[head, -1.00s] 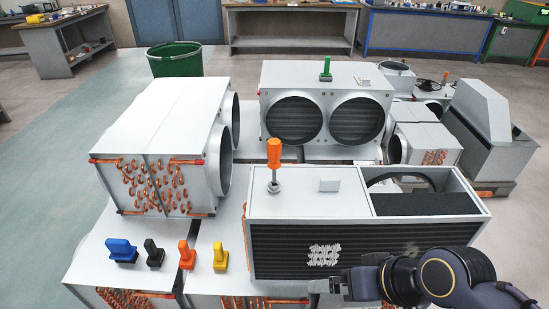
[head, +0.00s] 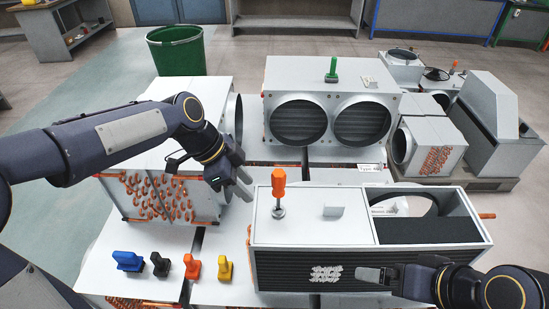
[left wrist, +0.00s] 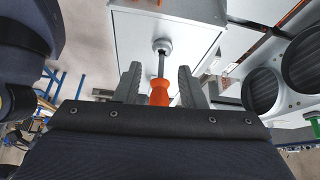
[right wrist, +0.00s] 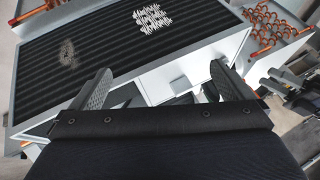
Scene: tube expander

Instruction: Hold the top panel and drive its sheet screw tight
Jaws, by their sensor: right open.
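The top panel (head: 350,229) is a pale sheet on the box unit, with a small raised tab (head: 333,210). An orange-handled screwdriver (head: 279,186) stands upright on the panel's left part, its tip at a round metal fitting (head: 279,211); the screw itself is too small to tell. My left gripper (head: 244,182) is open, left of the screwdriver and apart from it. In the left wrist view, the orange handle (left wrist: 160,93) shows between the open fingers (left wrist: 159,84). My right gripper (head: 362,275) is at the box's dark front grille (head: 300,268); its fingers (right wrist: 163,85) are spread and empty.
Blue, black, orange and yellow tools (head: 128,261) stand left of the box. A copper-piped unit (head: 150,205) lies behind my left arm. A two-fan unit (head: 330,90) with a green-handled tool (head: 332,68) stands behind. A green bin (head: 176,50) is at the back left.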

